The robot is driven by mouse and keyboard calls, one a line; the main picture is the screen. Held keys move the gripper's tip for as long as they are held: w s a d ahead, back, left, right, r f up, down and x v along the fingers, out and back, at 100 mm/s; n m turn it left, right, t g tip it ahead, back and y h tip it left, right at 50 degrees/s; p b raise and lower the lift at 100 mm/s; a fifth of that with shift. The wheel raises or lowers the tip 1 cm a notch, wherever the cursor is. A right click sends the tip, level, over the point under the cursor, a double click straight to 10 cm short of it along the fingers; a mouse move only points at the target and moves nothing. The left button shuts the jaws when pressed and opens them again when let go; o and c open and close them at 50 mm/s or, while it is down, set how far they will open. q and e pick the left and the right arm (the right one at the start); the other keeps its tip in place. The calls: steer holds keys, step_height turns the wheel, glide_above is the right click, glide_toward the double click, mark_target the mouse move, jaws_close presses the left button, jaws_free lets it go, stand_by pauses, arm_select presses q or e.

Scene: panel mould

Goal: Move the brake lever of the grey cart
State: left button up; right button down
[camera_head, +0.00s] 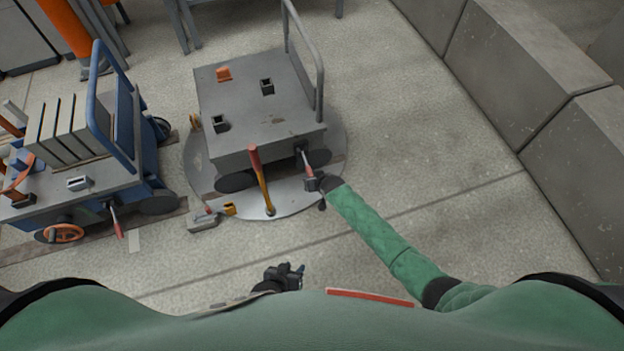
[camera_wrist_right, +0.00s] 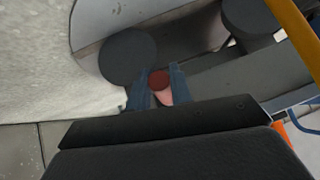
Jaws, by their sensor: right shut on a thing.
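The grey cart (camera_head: 260,98) stands on a round metal turntable plate. Its brake lever (camera_head: 307,164), a thin lever with a red grip, hangs from the cart's front right. My right gripper (camera_head: 313,182) is shut on the red grip. In the right wrist view the grip (camera_wrist_right: 160,82) shows between the two blue-grey fingertips (camera_wrist_right: 159,87). My left gripper (camera_head: 295,270) is low in the middle, away from the cart. It is too small to tell whether its fingers are apart.
A red and yellow upright lever (camera_head: 262,180) stands at the plate's (camera_head: 235,206) front edge, left of my right gripper. A blue cart (camera_head: 85,195) with grey panels stands at the left. Concrete blocks (camera_head: 525,75) line the right. The floor between is clear.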

steer(key=shift+f+t+b, duration=0.4)
steer(key=shift+f+b, duration=0.2)
steer(key=shift+f, duration=0.2)
steer(key=shift+w+a+f+t+y+b, duration=0.1)
steer(key=shift+w+f+t+y+b, duration=0.15)
steer(key=shift+f+t+b, duration=0.4)
steer(key=shift+w+a+f+t+y+b, duration=0.1)
steer(key=shift+w+f+t+y+b, duration=0.1)
steer(key=shift+b, duration=0.7)
steer(key=shift+w+f+t+y+b, duration=0.25)
steer(key=shift+f+t+b, duration=0.15)
steer(key=shift+b, duration=0.4)
steer(key=shift+r, duration=0.1)
steer(key=c, duration=1.3)
jaws_free()
steer(key=shift+o, duration=0.2)
steer(key=shift+s, duration=0.1)
